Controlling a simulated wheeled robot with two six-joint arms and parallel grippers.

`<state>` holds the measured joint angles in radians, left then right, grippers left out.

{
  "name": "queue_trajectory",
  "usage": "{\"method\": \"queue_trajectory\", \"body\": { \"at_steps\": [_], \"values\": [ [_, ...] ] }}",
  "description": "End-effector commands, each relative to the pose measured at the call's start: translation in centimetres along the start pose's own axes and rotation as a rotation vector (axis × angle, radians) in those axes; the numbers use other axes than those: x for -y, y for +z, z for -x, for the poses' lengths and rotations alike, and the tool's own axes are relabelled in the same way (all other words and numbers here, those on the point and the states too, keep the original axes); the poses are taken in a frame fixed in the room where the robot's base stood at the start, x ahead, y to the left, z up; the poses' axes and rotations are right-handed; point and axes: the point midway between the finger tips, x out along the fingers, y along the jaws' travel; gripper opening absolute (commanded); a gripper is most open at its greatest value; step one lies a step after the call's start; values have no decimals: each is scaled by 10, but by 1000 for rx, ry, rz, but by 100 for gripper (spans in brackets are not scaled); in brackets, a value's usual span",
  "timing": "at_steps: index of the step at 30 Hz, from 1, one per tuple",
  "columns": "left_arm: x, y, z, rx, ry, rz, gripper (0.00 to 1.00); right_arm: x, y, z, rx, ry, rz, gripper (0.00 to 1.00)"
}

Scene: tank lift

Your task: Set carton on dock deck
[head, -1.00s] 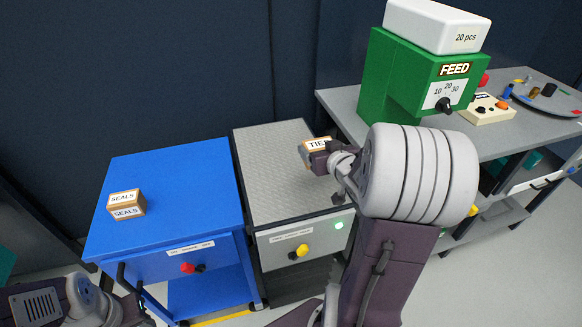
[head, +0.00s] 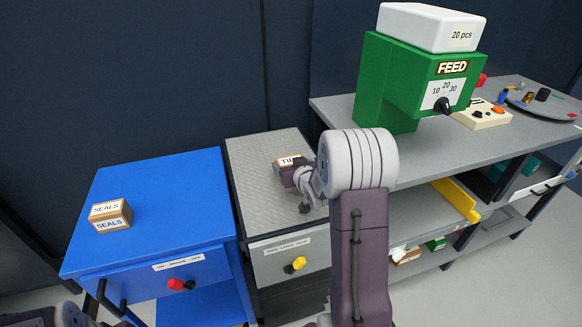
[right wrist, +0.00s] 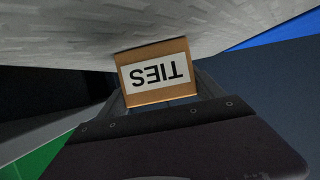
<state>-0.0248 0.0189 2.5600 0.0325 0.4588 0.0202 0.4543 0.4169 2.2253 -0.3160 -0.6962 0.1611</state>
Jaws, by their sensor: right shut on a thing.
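The TIES carton (head: 287,160) is a small tan box with a white label. My right gripper (head: 289,173) is shut on it, over the grey textured deck (head: 262,200). In the right wrist view the carton (right wrist: 157,74) sits between the fingers, its label upside down, with the textured surface close by at the top. I cannot tell whether the carton touches the deck. The gripper and arm hide part of the carton and the deck's right side. My left arm shows at the bottom left; its gripper is out of view.
A blue cabinet (head: 160,190) stands left of the deck with a SEALS carton (head: 110,214) on top. To the right is a grey bench (head: 430,143) with a green FEED machine (head: 400,80) and a control box (head: 484,116). The deck's back left is clear.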

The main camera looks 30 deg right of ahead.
Motion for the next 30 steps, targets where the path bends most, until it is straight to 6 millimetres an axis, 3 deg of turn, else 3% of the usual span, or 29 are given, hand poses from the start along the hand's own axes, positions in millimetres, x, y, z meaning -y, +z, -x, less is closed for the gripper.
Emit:
{"method": "queue_trajectory", "body": {
  "at_steps": [6, 7, 9, 21, 26, 30],
  "values": [
    [0, 0, -4, 0, 0, 0, 38, 0, 4, -2, -1, 0, 0, 30],
    [0, 0, -4, 0, 0, 0, 38, 0, 4, -2, 0, 0, 0, 80],
    [0, 0, -3, 0, 0, 0, 38, 0, 3, -1, 0, 0, 0, 99],
    [0, 0, 3, 0, 0, 0, 38, 0, -3, 4, 0, 0, 0, 99],
    [0, -1, 7, 0, 0, 0, 38, -1, -3, 36, -1, 2, -1, 99],
    [0, -1, 14, 0, 0, 0, 38, -1, -5, 73, -2, 3, 0, 99]
  ]
}}
